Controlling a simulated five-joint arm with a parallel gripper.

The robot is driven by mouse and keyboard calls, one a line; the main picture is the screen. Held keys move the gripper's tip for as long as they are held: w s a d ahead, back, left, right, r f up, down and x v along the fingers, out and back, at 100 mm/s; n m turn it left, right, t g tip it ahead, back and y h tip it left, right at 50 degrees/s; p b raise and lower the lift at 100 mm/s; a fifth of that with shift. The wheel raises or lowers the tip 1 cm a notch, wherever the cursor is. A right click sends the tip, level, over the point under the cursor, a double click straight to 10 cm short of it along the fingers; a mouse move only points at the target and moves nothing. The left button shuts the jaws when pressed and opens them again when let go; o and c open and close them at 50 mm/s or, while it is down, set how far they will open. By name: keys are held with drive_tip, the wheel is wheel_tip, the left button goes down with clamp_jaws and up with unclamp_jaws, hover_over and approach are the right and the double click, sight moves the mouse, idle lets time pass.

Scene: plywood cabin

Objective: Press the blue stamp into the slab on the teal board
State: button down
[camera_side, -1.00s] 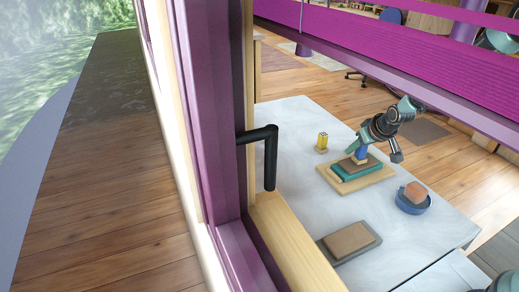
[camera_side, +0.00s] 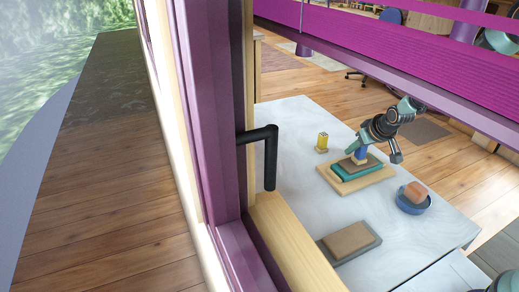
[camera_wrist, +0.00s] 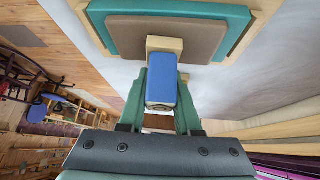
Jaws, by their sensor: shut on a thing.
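The blue stamp (camera_wrist: 161,82) is held between the two teal fingers of my gripper (camera_wrist: 161,100), with its pale wooden foot (camera_wrist: 164,45) toward the slab. In the side view the stamp (camera_side: 360,155) stands about upright at the left part of the brown slab (camera_side: 373,161). The slab lies on the teal board (camera_side: 350,175), which rests on a wooden base. In the wrist view the foot overlaps the edge of the slab (camera_wrist: 170,30); I cannot tell whether it touches. My gripper (camera_side: 361,147) is shut on the stamp from above.
A blue bowl (camera_side: 412,206) with an orange-brown block (camera_side: 415,192) is to the right. Another brown slab (camera_side: 349,240) lies on a grey board in front. The table between is clear.

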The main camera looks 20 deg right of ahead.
drive_tip(key=shift+s+f, duration=0.1)
drive_tip(key=shift+s, duration=0.05)
wheel_tip(320, 180, up, 7)
idle(0.9)
idle(0.6)
